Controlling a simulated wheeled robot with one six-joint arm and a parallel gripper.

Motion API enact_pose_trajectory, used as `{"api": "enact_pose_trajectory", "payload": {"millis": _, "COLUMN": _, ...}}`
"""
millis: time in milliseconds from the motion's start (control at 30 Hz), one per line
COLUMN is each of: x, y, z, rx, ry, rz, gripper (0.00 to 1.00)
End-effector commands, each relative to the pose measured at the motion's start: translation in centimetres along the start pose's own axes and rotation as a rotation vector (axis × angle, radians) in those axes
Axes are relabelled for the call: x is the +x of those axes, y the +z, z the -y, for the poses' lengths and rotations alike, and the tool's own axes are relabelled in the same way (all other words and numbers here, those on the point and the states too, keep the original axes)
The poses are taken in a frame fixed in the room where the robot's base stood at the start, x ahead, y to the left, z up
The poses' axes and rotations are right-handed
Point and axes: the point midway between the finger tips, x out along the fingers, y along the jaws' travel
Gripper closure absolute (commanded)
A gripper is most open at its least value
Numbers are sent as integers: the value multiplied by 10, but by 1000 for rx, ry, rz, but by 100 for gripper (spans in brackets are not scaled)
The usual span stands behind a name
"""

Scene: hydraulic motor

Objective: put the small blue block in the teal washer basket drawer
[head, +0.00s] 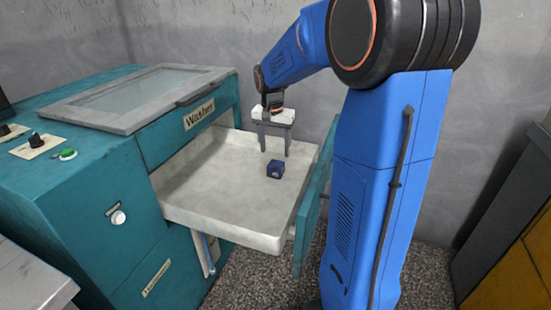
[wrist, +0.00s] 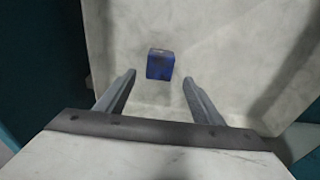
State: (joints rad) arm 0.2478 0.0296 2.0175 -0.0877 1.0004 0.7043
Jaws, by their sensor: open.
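The small blue block (head: 275,169) lies on the floor of the open basket drawer, toward its front right part. It also shows in the wrist view (wrist: 160,64), beyond the fingertips and between their lines. The teal washer's drawer (head: 195,188) is pulled out, with a pale tray and a teal front panel. My gripper (head: 274,152) is open and empty above the drawer, its fingers pointing down. The block is apart from both fingers (wrist: 158,78). Nothing hides the block in either view.
The teal washer (head: 95,190) stands at left, with a grey-framed lid (head: 140,97) on top and knobs (head: 37,140) at its left. The drawer's teal front (head: 315,205) rises at its right. A yellow cabinet (head: 515,265) stands at far right. Speckled floor lies below.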

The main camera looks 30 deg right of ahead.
Motion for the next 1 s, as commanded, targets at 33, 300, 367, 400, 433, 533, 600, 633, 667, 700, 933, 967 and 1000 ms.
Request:
{"api": "enact_pose_trajectory", "payload": {"millis": 33, "x": -9, "y": 0, "z": 0, "rx": 0, "ry": -2, "rz": -2, "gripper": 39}}
{"api": "enact_pose_trajectory", "payload": {"millis": 300, "x": -35, "y": 0, "z": 0, "rx": 0, "ry": 0, "rz": 0, "gripper": 39}}
{"api": "enact_pose_trajectory", "payload": {"millis": 367, "x": -37, "y": 0, "z": 0, "rx": 0, "ry": 0, "rz": 1, "gripper": 39}}
{"api": "enact_pose_trajectory", "payload": {"millis": 400, "x": -38, "y": 0, "z": 0, "rx": 0, "ry": 1, "rz": 1, "gripper": 39}}
{"api": "enact_pose_trajectory", "payload": {"millis": 433, "x": -38, "y": 0, "z": 0, "rx": 0, "ry": 1, "rz": 1, "gripper": 39}}
{"api": "enact_pose_trajectory", "payload": {"millis": 533, "x": -38, "y": 0, "z": 0, "rx": 0, "ry": 1, "rz": 1, "gripper": 39}}
{"api": "enact_pose_trajectory", "payload": {"millis": 600, "x": -38, "y": 0, "z": 0, "rx": 0, "ry": 1, "rz": 1, "gripper": 39}}
{"api": "enact_pose_trajectory", "payload": {"millis": 633, "x": -38, "y": 0, "z": 0, "rx": 0, "ry": 1, "rz": 1, "gripper": 39}}
{"api": "enact_pose_trajectory", "payload": {"millis": 667, "x": -38, "y": 0, "z": 0, "rx": 0, "ry": 1, "rz": 1, "gripper": 39}}
{"api": "enact_pose_trajectory", "payload": {"millis": 700, "x": -38, "y": 0, "z": 0, "rx": 0, "ry": 1, "rz": 1, "gripper": 39}}
{"api": "enact_pose_trajectory", "payload": {"millis": 933, "x": -38, "y": 0, "z": 0, "rx": 0, "ry": 0, "rz": 0, "gripper": 39}}
{"api": "enact_pose_trajectory", "payload": {"millis": 967, "x": -38, "y": 0, "z": 0, "rx": 0, "ry": 0, "rz": 0, "gripper": 39}}
{"api": "enact_pose_trajectory", "payload": {"millis": 1000, "x": -38, "y": 0, "z": 0, "rx": 0, "ry": 0, "rz": 0, "gripper": 39}}
